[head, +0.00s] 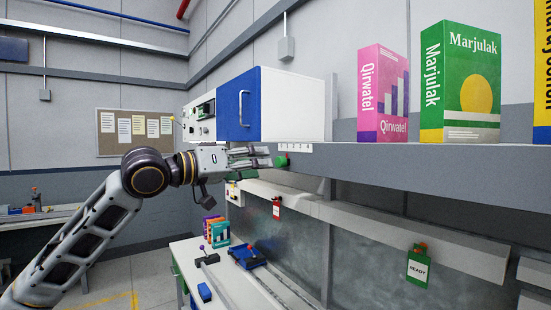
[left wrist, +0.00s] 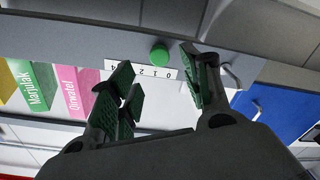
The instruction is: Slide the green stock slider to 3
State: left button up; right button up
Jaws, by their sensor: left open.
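The green slider knob (head: 282,160) sits on the front edge of the grey shelf, just right of my left gripper's fingertips in the head view. In the left wrist view the round green knob (left wrist: 159,55) shows beyond the gap between the fingers. A white number strip (left wrist: 140,73) lies beside it; the knob is near the 0 and 1 end, but its exact mark is unclear. The number strip also shows in the head view (head: 295,147). My left gripper (head: 262,156) is open and empty; its open fingers also show in the left wrist view (left wrist: 162,88). Contact with the knob cannot be told.
The grey shelf (head: 430,165) runs to the right and carries a white cabinet with a blue door (head: 238,105), a pink box (head: 383,95) and a green box (head: 460,85). Below are a lower ledge with tags (head: 418,268) and a white bench (head: 235,285).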

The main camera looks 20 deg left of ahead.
aim_at(278, 162)
pick_arm(q)
jog(key=shift+p+x, duration=1)
jog(key=shift+x, duration=2.3)
grip_shut()
